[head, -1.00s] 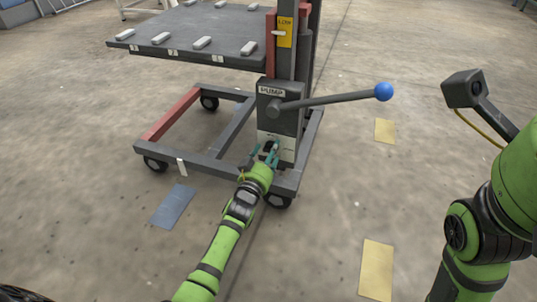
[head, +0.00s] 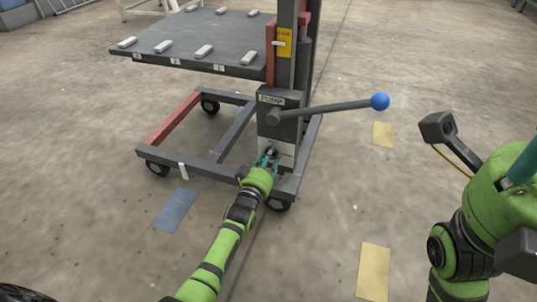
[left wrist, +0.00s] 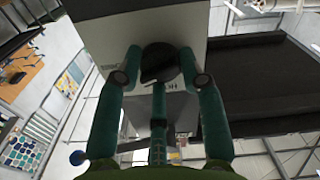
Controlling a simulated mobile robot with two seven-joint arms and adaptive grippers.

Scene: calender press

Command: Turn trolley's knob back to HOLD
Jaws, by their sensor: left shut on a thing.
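The trolley's dark round knob (left wrist: 160,62) sits on the white lower plate of the pump housing (head: 280,125). My left gripper (head: 269,155) is shut on the knob, and its teal fingers also show on both sides of it in the left wrist view (left wrist: 162,70). In the head view the fingers hide most of the knob. The knob's markings are too small and covered to read, so its setting cannot be told.
The pump lever with a blue ball (head: 380,102) sticks out to the right above the knob. The trolley's platform (head: 190,45) carries several light blocks. Its base frame (head: 200,155) stands on casters. Yellow floor patches (head: 374,270) and a blue patch (head: 174,210) lie on open floor.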

